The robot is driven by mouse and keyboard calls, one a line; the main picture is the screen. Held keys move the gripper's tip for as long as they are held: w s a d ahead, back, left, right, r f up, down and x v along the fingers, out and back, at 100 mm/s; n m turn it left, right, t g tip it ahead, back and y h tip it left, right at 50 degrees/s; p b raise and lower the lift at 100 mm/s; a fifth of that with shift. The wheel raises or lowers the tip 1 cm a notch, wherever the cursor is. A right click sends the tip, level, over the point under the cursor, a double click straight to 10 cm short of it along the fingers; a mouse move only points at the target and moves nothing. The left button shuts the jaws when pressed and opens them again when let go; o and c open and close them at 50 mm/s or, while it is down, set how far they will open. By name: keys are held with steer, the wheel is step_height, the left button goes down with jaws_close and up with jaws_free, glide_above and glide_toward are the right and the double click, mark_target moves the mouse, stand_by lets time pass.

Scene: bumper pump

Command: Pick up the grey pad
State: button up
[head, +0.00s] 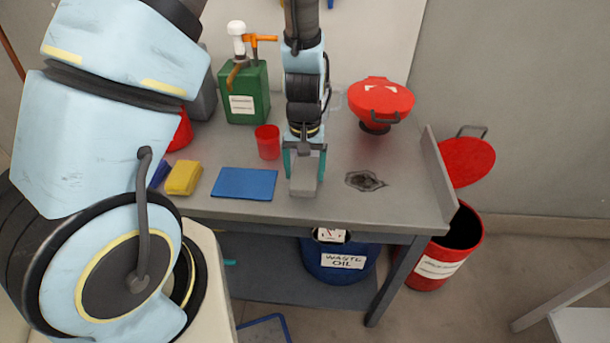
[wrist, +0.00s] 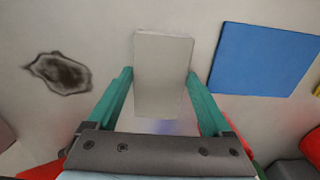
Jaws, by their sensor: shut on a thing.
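The grey pad (head: 303,184) is a small light-grey block between the teal fingers of my gripper (head: 304,168), over the front of the workbench. In the wrist view the pad (wrist: 162,75) stands between the two fingertips (wrist: 158,74), with a finger at each side. My gripper is shut on it. I cannot tell clearly whether the pad is touching the bench or held just above it.
A blue pad (head: 244,184) lies left of my gripper, with a yellow sponge (head: 183,178) beyond it. A red cup (head: 267,142) and green can (head: 246,95) stand behind. A dark stain (head: 365,181) and red lidded bowl (head: 380,100) are to the right.

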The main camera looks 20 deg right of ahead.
mark_target(305, 174)
steer(key=shift+c, duration=1.1)
steer(key=shift+r, duration=0.1)
step_height(305, 174, up, 10)
steer(key=b, duration=0.1)
steer(key=shift+b, duration=0.35)
